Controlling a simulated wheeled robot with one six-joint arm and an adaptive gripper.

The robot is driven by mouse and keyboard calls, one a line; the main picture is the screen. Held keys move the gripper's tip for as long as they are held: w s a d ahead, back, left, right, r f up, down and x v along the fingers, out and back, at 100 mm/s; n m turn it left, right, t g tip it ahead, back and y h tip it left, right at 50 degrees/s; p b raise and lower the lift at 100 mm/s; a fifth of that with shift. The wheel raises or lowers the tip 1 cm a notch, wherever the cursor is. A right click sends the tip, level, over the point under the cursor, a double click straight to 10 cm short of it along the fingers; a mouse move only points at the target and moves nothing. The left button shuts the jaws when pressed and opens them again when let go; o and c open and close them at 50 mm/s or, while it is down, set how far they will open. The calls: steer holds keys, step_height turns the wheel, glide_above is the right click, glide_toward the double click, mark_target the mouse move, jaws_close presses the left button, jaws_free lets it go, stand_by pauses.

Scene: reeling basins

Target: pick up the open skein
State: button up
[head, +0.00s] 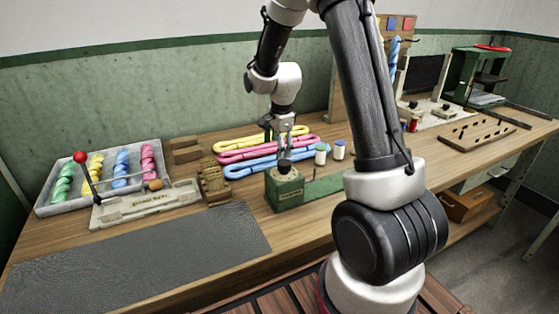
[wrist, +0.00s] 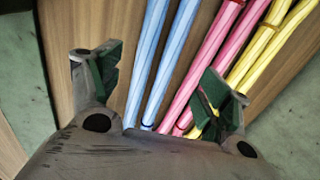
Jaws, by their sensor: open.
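Three open skeins lie side by side on the wooden bench: a yellow skein (head: 252,141), a pink skein (head: 242,154) and a blue skein (head: 238,168). My gripper (head: 284,150) points down above them, open and empty. In the wrist view my gripper (wrist: 160,80) has its two green-padded fingers spread. The blue skein (wrist: 152,60) runs between the fingers. The pink skein (wrist: 208,55) passes close to the right finger, and the yellow skein (wrist: 262,52) lies right of it. The gripper's body hides the skeins' near ends in that view.
A tray (head: 42,208) of twisted skeins and a red-knobbed device (head: 140,208) stand left. A green block device (head: 285,193) stands just in front of the skeins, with small jars (head: 339,150) to the right. A dark mat (head: 150,260) lies bare at front left.

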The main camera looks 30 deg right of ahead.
steer(key=f, duration=0.4)
steer(key=shift+w+d+f, duration=0.15)
steer(key=shift+w+f, duration=0.1)
steer(key=c, duration=1.1)
steer(key=shift+c, duration=0.2)
